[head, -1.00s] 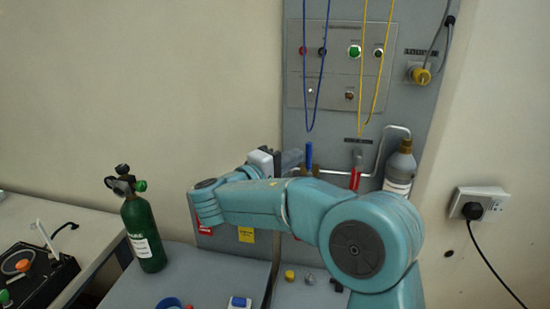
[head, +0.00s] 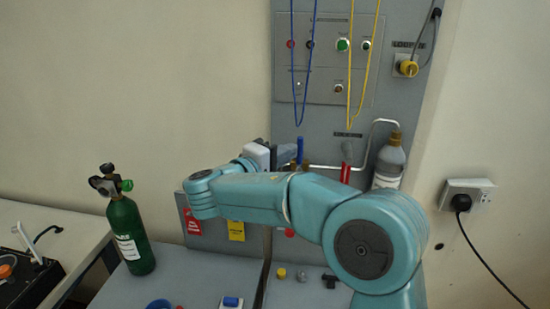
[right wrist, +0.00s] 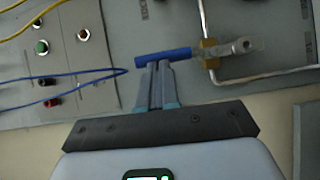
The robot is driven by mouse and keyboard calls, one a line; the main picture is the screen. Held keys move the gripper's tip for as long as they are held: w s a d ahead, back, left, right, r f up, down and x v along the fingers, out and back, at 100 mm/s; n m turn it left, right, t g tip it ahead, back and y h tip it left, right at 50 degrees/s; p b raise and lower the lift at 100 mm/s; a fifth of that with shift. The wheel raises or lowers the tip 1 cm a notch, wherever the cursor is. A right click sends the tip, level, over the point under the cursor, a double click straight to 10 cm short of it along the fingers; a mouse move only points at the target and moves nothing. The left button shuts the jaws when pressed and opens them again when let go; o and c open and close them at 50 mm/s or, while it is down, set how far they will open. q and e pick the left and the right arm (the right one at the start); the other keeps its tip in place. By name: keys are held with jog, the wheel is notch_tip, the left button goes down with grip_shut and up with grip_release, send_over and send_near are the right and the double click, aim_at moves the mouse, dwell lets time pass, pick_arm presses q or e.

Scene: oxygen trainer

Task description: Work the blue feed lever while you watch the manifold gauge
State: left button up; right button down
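The blue feed lever (head: 300,150) stands upright on a brass valve low on the grey wall panel. In the right wrist view the blue lever (right wrist: 163,57) lies across the tips of my right gripper (right wrist: 156,68). The fingers look closed together, with their tips at or touching the lever's side rather than around it. In the head view my right gripper (head: 288,153) is just left of the lever, partly hidden by my arm. I cannot make out the manifold gauge in either view. My left gripper is not in view.
A red lever (head: 346,170) and a grey bottle (head: 389,160) are right of the blue lever. Blue and yellow cords (head: 350,110) hang above. A green cylinder (head: 130,237) stands on the bench at left. Small parts lie on the bench below my arm.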

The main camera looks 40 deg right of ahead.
jog(key=s+a+p, duration=0.1)
jog(key=a+p, duration=0.9)
jog(key=a, duration=0.6)
jog(key=shift+s, duration=0.25)
jog(key=shift+a+r, duration=0.1)
jog(key=shift+r, duration=0.05)
